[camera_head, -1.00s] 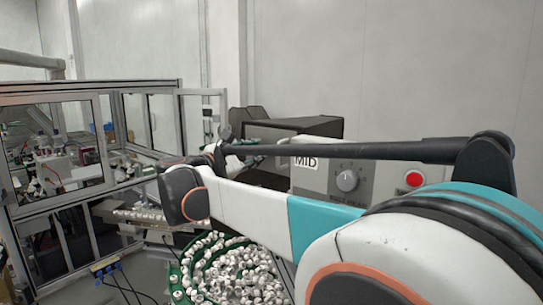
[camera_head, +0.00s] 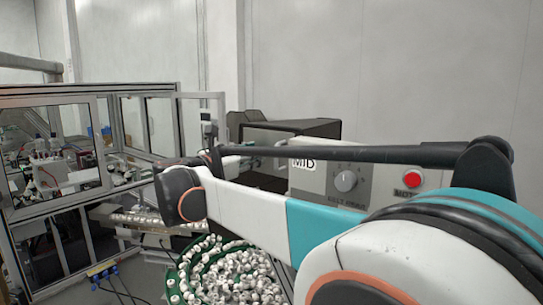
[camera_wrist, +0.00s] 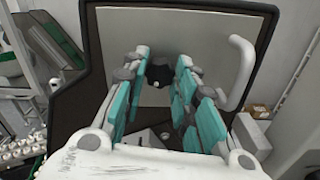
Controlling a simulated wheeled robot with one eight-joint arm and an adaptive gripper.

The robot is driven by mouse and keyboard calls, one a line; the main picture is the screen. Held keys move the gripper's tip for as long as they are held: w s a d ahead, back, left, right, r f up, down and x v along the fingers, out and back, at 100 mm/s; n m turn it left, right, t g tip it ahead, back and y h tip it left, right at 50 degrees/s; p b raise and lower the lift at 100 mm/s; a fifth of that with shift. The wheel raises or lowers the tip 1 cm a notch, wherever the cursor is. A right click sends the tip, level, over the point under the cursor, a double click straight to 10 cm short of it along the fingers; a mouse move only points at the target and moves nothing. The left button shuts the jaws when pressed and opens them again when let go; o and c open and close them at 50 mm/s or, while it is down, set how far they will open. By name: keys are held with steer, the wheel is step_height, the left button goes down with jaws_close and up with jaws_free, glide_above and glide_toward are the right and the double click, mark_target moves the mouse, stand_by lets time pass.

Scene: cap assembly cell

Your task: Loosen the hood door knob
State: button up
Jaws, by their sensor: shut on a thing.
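The hood door (camera_wrist: 205,35) is a grey panel in a dark frame, facing me in the wrist view. A small black knob (camera_wrist: 159,75) sits on it, between my fingertips. My gripper (camera_wrist: 162,62), with teal and grey fingers, is shut on this knob from both sides. The finger pads partly cover the knob's sides, and its turn angle cannot be read. In the head view the dark hood (camera_head: 310,127) stands behind my arm; the knob and fingertips are hidden or too small to make out there.
A white curved handle (camera_wrist: 240,72) stands out right of the knob. A control box has a grey dial (camera_head: 346,181) and a red button (camera_head: 412,180). A green bowl of white caps (camera_head: 183,270) lies below my arm. A framed glass enclosure (camera_head: 52,200) stands at left.

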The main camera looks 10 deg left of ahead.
steer(key=shift+f, duration=0.1)
steer(key=o, duration=1.1)
steer(key=shift+s, duration=0.1)
steer(key=v, duration=1.2)
steer(key=shift+a, duration=0.1)
